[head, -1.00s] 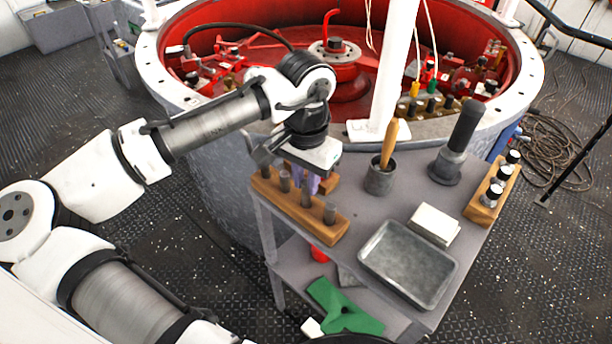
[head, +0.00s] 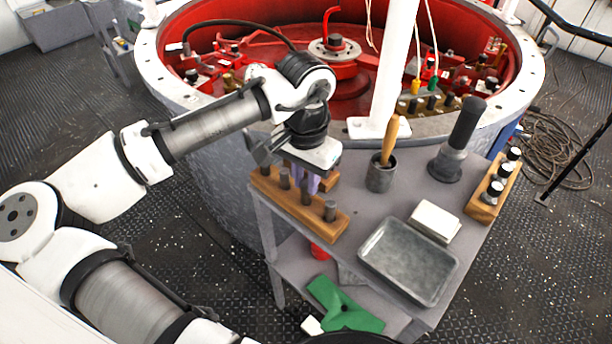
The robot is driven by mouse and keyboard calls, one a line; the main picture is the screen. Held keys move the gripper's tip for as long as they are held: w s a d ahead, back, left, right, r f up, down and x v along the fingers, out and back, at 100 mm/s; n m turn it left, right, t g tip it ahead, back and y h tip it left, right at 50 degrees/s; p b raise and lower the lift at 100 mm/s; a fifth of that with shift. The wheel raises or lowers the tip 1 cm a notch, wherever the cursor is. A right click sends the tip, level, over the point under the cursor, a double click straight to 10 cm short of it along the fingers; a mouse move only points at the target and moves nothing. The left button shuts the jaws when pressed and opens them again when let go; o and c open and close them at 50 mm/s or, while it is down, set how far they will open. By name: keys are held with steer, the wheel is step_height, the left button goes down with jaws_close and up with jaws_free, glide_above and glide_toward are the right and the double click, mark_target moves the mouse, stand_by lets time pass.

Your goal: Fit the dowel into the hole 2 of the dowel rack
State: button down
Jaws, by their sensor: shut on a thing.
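My gripper (head: 312,185) points down over the far left part of the grey table, just behind a row of grey pegs. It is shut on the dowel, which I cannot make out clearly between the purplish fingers. A long wooden rack (head: 318,228) stands at the table's left edge with several dark grey cylinders upright in it. Another piece of wood (head: 330,181) shows behind the fingers, mostly covered by the gripper. I cannot tell which of these has hole 2; no open hole shows, and the dowel's lower end is hidden.
Right of my gripper stand a grey cup (head: 380,178) with a wooden-handled tool and a dark upright cylinder (head: 455,145) on a round base. A grey tray (head: 408,262), a white block (head: 435,221) and a wooden holder (head: 482,207) with black-capped bottles are further right. A white post (head: 395,70) rises behind.

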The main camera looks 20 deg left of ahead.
steer(key=shift+f, duration=0.45)
steer(key=c, duration=1.2)
jaws_free()
steer(key=shift+c, duration=0.2)
steer(key=shift+r, duration=0.1)
step_height(320, 180, up, 14)
steer(key=b, duration=0.1)
